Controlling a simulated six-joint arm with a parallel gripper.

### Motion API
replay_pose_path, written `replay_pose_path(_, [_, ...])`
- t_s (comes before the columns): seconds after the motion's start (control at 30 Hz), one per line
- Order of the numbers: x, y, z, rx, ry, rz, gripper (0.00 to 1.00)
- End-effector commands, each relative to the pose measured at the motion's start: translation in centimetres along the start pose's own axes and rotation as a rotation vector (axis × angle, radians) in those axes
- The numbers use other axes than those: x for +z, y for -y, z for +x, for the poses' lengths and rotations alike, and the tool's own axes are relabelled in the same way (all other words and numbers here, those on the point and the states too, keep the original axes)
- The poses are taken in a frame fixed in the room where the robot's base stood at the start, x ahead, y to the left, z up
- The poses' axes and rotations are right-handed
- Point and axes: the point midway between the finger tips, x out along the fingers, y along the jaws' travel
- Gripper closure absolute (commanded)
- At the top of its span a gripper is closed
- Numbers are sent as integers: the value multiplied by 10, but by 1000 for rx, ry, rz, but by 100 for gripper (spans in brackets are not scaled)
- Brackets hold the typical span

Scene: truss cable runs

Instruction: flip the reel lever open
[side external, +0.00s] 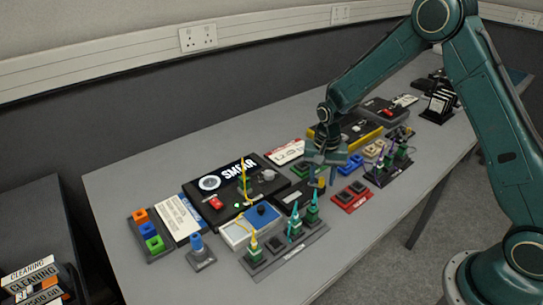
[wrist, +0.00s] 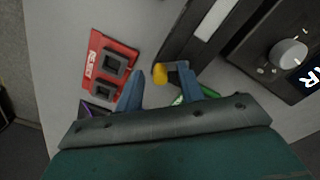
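A dark block with a white label strip (side external: 291,197) lies near the middle of the table; it also shows in the wrist view (wrist: 186,36). A small yellow-tipped lever (wrist: 160,74) sticks out at its near end and looks like the reel lever. My gripper (side external: 324,160) hangs low over that end, pointing down. In the wrist view, its two blue-teal fingers (wrist: 158,88) stand apart, with the yellow tip showing between and slightly beyond them. I cannot tell whether a finger touches it. In the side view my gripper partly hides the lever.
A red panel with two dark switches (side external: 351,197) lies close to the right of my gripper. A black box with a knob (side external: 235,190) stands to the left. Green-plugged connector strips (side external: 285,245) stand in front, with cables. The table's front right is clear.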

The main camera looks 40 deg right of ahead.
Motion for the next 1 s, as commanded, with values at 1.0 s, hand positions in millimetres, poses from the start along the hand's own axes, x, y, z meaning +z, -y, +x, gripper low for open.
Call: replay_pose_path(1.0, [0, 0, -130, -2, -3, 0, 62])
